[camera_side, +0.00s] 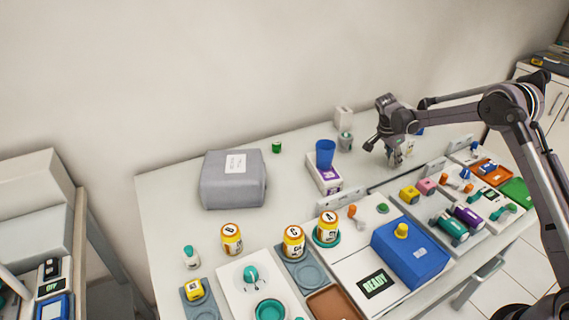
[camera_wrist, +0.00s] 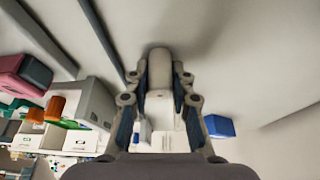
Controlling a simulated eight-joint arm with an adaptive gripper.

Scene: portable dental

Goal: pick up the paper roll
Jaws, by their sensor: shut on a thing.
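My gripper (camera_side: 390,150) is over the far right part of the white table, pointing down. In the wrist view my gripper (camera_wrist: 165,85) has its two fingers on either side of a pale, rounded roll-like thing, which I take to be the paper roll (camera_wrist: 163,68). The fingers are shut on it. In the side view the fingers largely hide it, and only a pale patch shows between them. I cannot tell whether it touches the table.
A blue cup (camera_side: 325,153) on a white and purple box stands left of my gripper, with a small bottle (camera_side: 346,140) and white container (camera_side: 343,119) behind. Trays with coloured blocks (camera_side: 410,194) are in front. A grey case (camera_side: 233,182) lies further left.

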